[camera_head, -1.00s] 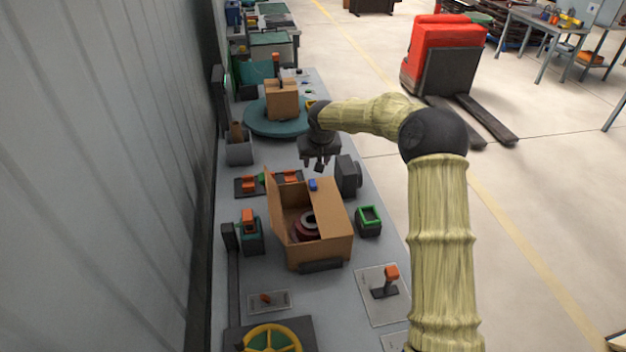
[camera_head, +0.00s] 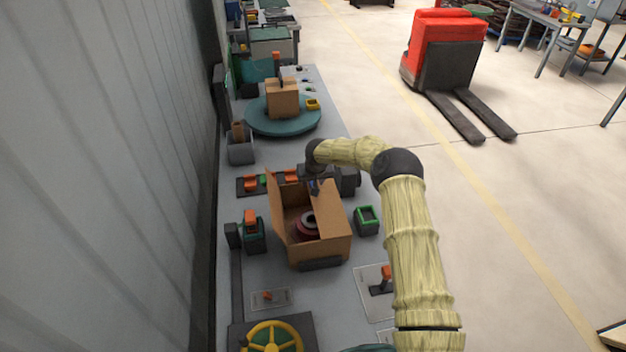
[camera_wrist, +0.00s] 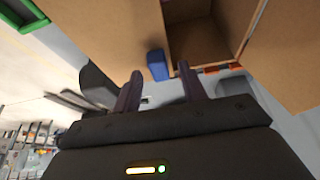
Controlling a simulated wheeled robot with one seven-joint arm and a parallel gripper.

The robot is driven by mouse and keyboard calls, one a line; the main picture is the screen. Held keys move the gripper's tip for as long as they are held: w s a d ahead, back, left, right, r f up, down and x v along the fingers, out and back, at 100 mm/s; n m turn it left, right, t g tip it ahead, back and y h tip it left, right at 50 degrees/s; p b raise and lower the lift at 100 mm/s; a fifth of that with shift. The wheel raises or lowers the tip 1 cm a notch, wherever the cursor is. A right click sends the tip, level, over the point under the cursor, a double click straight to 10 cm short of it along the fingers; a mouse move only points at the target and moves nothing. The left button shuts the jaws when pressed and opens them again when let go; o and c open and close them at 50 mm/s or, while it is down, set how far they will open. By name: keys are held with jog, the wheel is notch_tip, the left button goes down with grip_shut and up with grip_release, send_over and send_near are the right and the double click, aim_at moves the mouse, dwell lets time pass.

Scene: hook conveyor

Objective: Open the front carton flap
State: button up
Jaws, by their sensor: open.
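The open cardboard carton (camera_head: 325,250) sits on the grey bench in the head view. Its left flap (camera_head: 278,210) stands up, and a dark red round part (camera_head: 307,224) lies inside. A small blue tab (camera_wrist: 157,65) is at the carton's edge in the wrist view, beside brown cardboard (camera_wrist: 125,28). My gripper (camera_wrist: 159,82) is open and empty; the blue tab lies just beyond and between its two fingertips. In the head view my gripper (camera_head: 315,184) is at the carton's far edge, partly hidden by my arm. I cannot tell whether it touches the tab.
A dark block (camera_head: 348,180) stands right of the gripper, and a green-rimmed box (camera_head: 367,219) stands right of the carton. Orange-topped parts (camera_head: 251,183) lie behind left. A teal turntable (camera_head: 265,122) bears another carton (camera_head: 283,100). A lever (camera_head: 382,280) stands at front right.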

jog(key=shift+w+f, duration=0.2)
jog(key=shift+f, duration=0.25)
grip_shut()
